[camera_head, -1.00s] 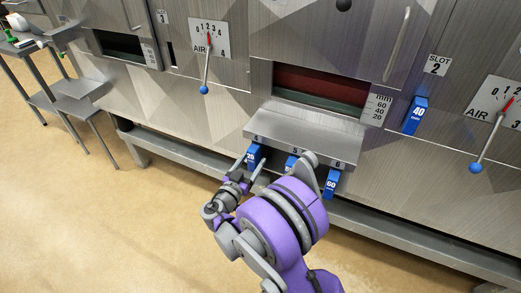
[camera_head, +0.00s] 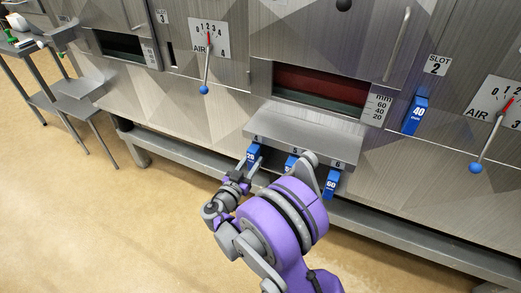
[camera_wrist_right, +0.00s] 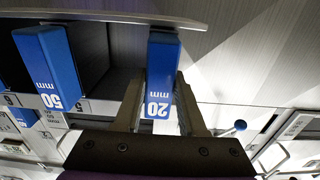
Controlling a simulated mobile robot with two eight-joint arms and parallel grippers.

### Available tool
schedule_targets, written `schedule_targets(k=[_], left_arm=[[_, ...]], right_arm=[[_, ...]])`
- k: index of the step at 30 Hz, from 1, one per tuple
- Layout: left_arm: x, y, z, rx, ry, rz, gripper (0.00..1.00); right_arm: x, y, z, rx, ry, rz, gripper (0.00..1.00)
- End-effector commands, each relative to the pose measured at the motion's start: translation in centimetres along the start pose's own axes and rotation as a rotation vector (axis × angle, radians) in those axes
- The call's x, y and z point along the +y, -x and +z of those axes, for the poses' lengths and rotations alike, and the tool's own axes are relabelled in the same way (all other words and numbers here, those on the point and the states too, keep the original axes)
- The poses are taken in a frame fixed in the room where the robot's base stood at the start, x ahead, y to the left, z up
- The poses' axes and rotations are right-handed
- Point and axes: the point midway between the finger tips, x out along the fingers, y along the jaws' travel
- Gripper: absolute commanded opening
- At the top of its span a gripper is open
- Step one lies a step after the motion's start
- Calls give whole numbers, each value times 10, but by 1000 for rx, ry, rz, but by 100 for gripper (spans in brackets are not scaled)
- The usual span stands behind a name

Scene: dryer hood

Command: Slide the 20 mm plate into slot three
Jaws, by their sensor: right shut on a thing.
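The 20 mm plate shows as a blue handle (camera_head: 253,155) in bay 4 of the steel rack (camera_head: 303,128) below the middle window. In the right wrist view its handle (camera_wrist_right: 160,80) stands between the two fingers. My right gripper (camera_head: 250,168) is shut on this handle; it also shows in the wrist view (camera_wrist_right: 158,100). The rest of the plate is hidden under the rack. My left gripper is not in view.
Blue 50 mm (camera_wrist_right: 50,65) and 60 mm (camera_head: 331,183) handles stand in the rack to one side of the gripped plate. A 40 mm plate (camera_head: 416,115) sits in slot 2.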

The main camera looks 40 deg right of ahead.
Motion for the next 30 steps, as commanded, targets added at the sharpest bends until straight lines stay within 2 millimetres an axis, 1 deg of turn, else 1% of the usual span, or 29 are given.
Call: schedule_targets(k=[1,3,14,30], left_arm=[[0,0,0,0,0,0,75],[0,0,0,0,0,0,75],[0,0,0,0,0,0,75],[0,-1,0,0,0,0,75]], right_arm=[[0,0,0,0,0,0,11],[0,0,0,0,0,0,0],[0,0,0,0,0,0,0],[-1,16,0,-1,0,-1,0]])
